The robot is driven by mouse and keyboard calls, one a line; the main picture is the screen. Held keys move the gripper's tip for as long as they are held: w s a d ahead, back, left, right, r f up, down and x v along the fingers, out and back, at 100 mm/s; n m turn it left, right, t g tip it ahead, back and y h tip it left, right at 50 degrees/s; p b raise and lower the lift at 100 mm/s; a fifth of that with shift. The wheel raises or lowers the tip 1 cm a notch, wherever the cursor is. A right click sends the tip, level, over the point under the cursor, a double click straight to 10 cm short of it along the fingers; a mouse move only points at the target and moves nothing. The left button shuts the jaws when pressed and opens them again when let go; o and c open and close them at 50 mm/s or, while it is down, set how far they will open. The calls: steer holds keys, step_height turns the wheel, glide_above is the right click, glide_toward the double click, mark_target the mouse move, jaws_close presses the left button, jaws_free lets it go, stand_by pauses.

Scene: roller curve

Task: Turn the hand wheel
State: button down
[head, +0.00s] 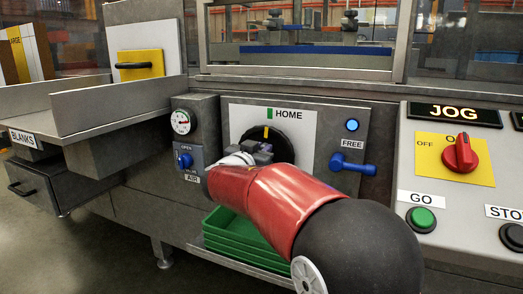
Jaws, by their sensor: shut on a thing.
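The hand wheel (286,146) is a black disc on a white plate in the middle of the head view. A yellow mark on it sits near its top, a little left of the green HOME mark (270,114) on the plate. My gripper (262,148) is at the wheel's face, shut on a part of it, probably its grip. My red arm comes from the lower right and hides the wheel's lower part. The fingertips and the held part are mostly hidden.
A blue lever (352,165) marked FREE stands right of the wheel under a lit blue light (352,125). An air valve (185,160) with a gauge is at left. Green trays (228,232) lie below. A JOG panel with a red knob (460,153) is at right.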

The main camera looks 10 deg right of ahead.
steer(key=n+b, duration=0.1)
steer(key=b, duration=0.2)
steer(key=shift+a+f, duration=0.1)
steer(key=c, duration=1.4)
jaws_free()
steer(key=shift+o, duration=0.2)
steer(key=b+v, duration=0.1)
steer(key=v, duration=0.7)
